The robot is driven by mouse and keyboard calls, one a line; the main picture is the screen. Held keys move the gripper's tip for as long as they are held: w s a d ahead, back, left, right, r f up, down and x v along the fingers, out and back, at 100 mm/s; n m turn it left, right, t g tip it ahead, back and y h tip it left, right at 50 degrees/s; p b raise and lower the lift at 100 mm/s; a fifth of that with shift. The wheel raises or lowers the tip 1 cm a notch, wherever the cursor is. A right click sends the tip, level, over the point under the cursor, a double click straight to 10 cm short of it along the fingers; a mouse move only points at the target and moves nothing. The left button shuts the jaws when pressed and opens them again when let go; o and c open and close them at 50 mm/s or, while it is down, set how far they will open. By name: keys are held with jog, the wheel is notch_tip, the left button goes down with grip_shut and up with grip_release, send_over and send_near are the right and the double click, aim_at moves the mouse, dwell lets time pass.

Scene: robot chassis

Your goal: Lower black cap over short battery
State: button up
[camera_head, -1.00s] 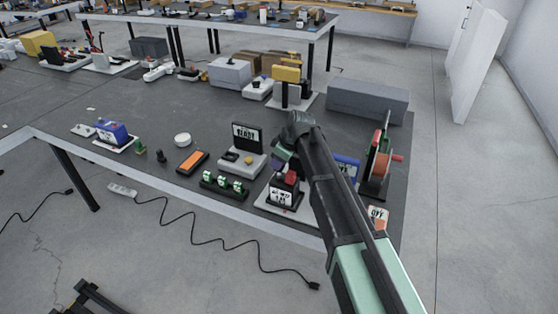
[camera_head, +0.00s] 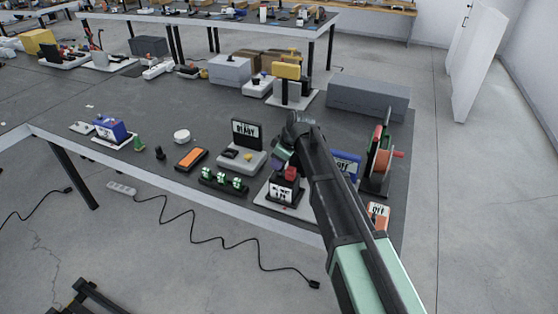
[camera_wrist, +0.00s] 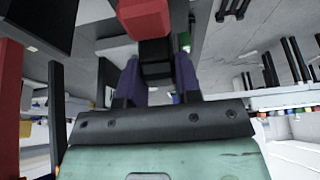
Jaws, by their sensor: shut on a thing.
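My gripper (camera_head: 281,158) hangs above a black box-like unit with a white label (camera_head: 284,190), which looks like the short battery, on a pale base plate (camera_head: 298,211). In the wrist view my purple fingers (camera_wrist: 158,82) are shut on a small black piece (camera_wrist: 156,66), which looks like the black cap. A red block (camera_wrist: 145,18) is close beyond it in that view. In the head view the red block (camera_head: 290,172) is at the top of the black unit. Whether the black cap touches the battery is hidden.
A display stand (camera_head: 246,134) and green-and-white pieces (camera_head: 222,181) stand to the left. The table's front edge is close by.

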jog(key=shift+f+b, duration=1.15)
jog(key=shift+f, duration=0.1)
jog(key=o, duration=1)
jog(key=shift+r, duration=0.15)
jog(key=p+v, duration=1)
jog(key=shift+d+r, duration=0.15)
jog(key=shift+r, duration=0.2)
